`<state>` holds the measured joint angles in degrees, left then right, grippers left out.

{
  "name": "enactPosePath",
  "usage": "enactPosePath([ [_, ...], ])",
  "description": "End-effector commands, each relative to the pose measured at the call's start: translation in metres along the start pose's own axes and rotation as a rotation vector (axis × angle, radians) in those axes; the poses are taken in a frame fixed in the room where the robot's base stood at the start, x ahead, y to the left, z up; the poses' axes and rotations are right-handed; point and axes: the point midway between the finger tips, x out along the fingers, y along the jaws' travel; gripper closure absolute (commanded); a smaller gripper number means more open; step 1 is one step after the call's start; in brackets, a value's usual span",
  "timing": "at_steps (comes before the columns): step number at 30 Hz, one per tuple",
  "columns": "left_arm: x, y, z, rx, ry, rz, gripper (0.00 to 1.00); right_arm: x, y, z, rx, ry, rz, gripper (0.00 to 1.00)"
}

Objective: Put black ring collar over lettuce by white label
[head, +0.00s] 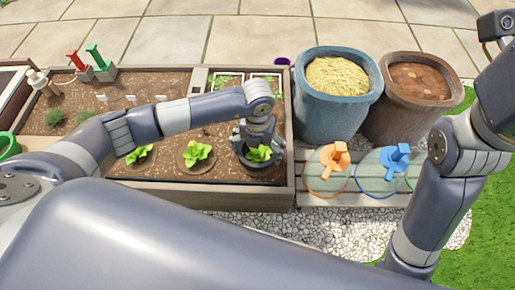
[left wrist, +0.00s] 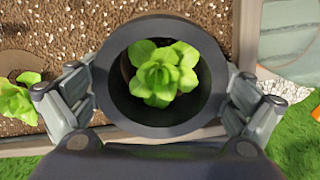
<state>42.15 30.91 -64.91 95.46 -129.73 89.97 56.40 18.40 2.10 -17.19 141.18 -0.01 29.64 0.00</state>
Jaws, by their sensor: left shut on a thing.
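My left gripper (head: 259,146) is shut on the black ring collar (head: 244,162), over the rightmost lettuce (head: 258,154) in the planter. In the left wrist view the collar (left wrist: 160,124) is a dark round band with my fingers on its two sides. The lettuce (left wrist: 162,75) shows through its opening, a little above centre, with dark space around it. I cannot tell whether the collar touches the soil. Small white labels (head: 131,97) stand farther back in the soil; none shows clearly beside this lettuce. My right gripper is not in view.
Two other lettuces (head: 197,153) (head: 138,154) grow in a row to the left. The wooden planter's edge (head: 220,197) runs along the front.

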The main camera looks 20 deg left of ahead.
Motion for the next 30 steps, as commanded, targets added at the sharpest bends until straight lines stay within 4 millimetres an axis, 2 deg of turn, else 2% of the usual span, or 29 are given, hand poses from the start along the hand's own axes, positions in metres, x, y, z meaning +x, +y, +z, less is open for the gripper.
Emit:
enactPosePath([
  [29, 0.0064, -0.0001, -0.0003, 0.001, 0.001, 0.000, 0.29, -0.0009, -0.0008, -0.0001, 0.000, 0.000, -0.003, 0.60],
  [30, 0.0062, -0.0002, -0.0002, 0.001, 0.001, 0.000, 0.01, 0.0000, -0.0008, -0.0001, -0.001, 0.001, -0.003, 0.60],
])
